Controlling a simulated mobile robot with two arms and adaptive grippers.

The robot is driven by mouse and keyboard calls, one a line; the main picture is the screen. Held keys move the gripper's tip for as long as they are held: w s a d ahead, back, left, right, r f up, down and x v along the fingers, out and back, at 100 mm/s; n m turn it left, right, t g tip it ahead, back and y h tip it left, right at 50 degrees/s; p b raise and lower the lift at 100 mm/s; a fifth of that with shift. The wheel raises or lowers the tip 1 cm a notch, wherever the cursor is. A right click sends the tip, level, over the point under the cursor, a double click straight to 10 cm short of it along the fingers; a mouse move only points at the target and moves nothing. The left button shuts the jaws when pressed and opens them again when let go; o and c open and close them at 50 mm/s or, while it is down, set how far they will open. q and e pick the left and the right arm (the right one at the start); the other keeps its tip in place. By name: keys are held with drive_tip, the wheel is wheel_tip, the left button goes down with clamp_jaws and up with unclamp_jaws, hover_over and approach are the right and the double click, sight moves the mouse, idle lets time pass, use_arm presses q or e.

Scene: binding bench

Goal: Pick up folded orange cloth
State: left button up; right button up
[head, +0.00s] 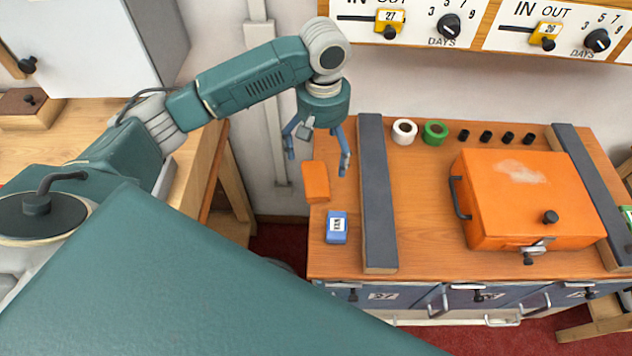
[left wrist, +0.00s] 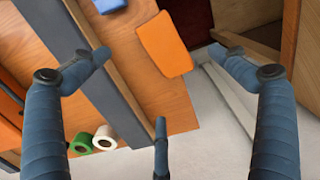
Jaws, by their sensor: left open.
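The folded orange cloth (head: 316,181) lies flat at the left edge of the wooden bench top in the head view. It also shows in the left wrist view (left wrist: 164,45), near the bench edge and between the spread fingers. My left gripper (head: 318,160) is open and empty, above the bench and just behind the cloth in the head view. Its fingers (left wrist: 160,75) are wide apart in the left wrist view, and none is seen touching the cloth. My right gripper is not in view.
A blue box with a white label (head: 336,227) lies in front of the cloth. A dark grey bar (head: 377,200) runs along its right. An orange case (head: 520,205), white roll (head: 404,131), green roll (head: 434,132) and several black knobs stand farther right. A gap to the floor lies left.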

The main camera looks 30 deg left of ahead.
sight(321, 178)
use_arm(q)
drive_tip(key=f, duration=0.3)
drive_tip(key=shift+w+d+f+p, duration=0.15)
drive_tip(key=shift+d+f+p, duration=0.15)
drive_tip(key=shift+f, duration=0.1)
drive_tip(key=shift+a+f, duration=0.15)
drive_tip(key=shift+f, duration=0.4)
drive_tip(key=f+p, duration=0.1)
drive_tip(key=f, duration=0.2)
drive_tip(key=shift+s+f+p, duration=0.3)
drive_tip(key=shift+s+p, duration=0.05)
drive_tip(key=shift+p, duration=0.05)
drive_tip(key=shift+f, duration=0.55)
drive_tip(key=c, duration=1.1)
drive_tip(key=shift+c, duration=0.2)
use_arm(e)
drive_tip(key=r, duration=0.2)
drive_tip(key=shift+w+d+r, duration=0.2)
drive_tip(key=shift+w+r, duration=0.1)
